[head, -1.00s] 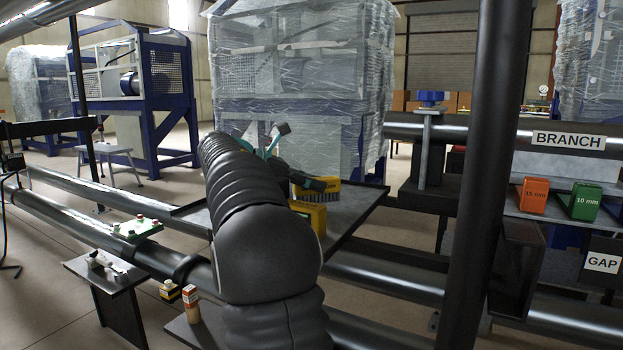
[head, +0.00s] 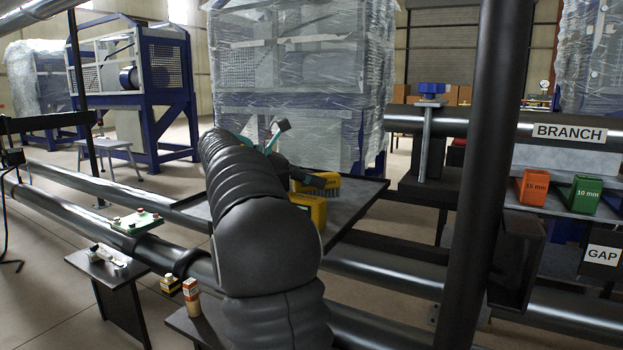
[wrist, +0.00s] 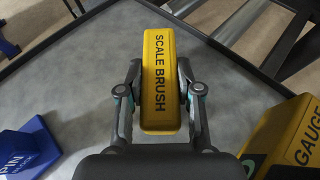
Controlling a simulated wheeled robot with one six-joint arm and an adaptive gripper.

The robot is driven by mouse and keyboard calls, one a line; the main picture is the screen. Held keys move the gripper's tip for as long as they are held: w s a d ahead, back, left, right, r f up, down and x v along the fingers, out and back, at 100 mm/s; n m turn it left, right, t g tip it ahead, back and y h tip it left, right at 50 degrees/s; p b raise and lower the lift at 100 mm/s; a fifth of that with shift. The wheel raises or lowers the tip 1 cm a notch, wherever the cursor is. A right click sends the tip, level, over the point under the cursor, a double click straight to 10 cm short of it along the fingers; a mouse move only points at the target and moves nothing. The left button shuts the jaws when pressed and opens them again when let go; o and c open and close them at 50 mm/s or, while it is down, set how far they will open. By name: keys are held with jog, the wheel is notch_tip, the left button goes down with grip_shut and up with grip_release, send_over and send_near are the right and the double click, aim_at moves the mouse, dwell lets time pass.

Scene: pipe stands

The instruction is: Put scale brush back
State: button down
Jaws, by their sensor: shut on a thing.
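The yellow scale brush (wrist: 158,85), lettered SCALE BRUSH, stands lengthwise between the fingers of my gripper (wrist: 160,92) in the wrist view. The fingers are shut on its two sides. In the head view the brush (head: 322,180) shows its yellow body and dark bristles over the grey tray (head: 357,200). My arm hides much of the gripper there. I cannot tell whether the bristles touch the tray.
A yellow GAUGE block (wrist: 288,140) stands close on the right of the brush, also in the head view (head: 312,208). A blue PIN block (wrist: 28,145) is at the left. The tray between is bare. A dark upright post (head: 480,170) rises right of my arm.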

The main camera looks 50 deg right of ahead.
jog(key=shift+f, duration=0.5)
jog(key=c, duration=1.1)
grip_release()
jog(key=shift+c, duration=0.2)
jog(key=o, duration=0.6)
jog(key=shift+c, duration=0.2)
jog(key=shift+r, duration=0.1)
jog(key=shift+w+a+r+p, duration=0.2)
jog(key=shift+a+r+p, duration=0.05)
jog(key=shift+a+p, duration=0.15)
jog(key=shift+p+v, duration=1.55)
jog(key=shift+v, duration=1.45)
